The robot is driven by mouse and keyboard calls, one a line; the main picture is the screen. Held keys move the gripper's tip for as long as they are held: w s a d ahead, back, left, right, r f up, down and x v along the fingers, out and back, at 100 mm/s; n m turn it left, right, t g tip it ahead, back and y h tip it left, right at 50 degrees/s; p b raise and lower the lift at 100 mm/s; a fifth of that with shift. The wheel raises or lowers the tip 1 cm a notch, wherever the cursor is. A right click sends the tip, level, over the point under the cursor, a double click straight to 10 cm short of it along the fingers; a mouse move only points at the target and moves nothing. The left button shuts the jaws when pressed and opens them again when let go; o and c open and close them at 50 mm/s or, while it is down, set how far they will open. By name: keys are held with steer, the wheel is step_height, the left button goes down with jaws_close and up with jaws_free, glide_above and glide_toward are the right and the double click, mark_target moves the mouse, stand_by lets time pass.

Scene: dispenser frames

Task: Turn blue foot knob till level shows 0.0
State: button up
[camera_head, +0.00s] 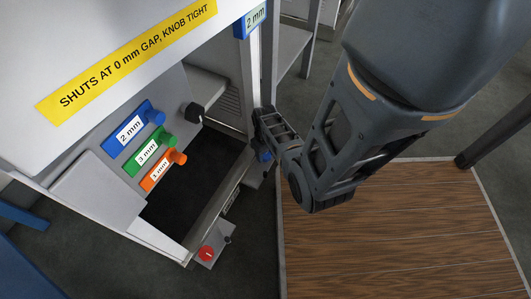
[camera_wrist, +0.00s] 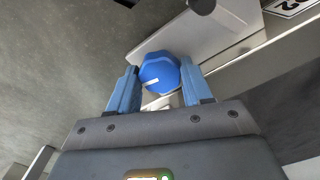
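The blue foot knob (camera_wrist: 160,72) is in the wrist view, at the upper middle, with a white mark on its face. It sits beside a pale metal foot bracket. My gripper (camera_wrist: 159,82) is open, its two blue fingers on either side of the knob. Narrow gaps seem to show between fingers and knob; contact cannot be made out. In the head view my gripper (camera_head: 264,152) is at the dispenser's right lower corner and mostly hides the knob. A small display-like part (camera_head: 230,203) sits on the lower rail, its reading too small to tell.
A red knob (camera_head: 207,253) stands at the near foot corner. A black knob (camera_head: 194,112) and blue, green and orange tagged knobs (camera_head: 150,145) are on the dispenser. A wooden platform (camera_head: 390,235) lies right of the frame. A framed label (camera_wrist: 290,6) is cut off at the wrist view's top right.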

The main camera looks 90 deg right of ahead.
mark_target(265, 154)
steer(key=c, duration=0.5)
steer(key=shift+r+n+p, duration=0.1)
steer(key=shift+n+p, duration=0.3)
steer(key=shift+p, duration=0.05)
steer(key=shift+n, duration=0.4)
steer(key=o, duration=1)
step_height(265, 154, up, 8)
steer(key=p, duration=0.5)
steer(key=shift+f, duration=0.2)
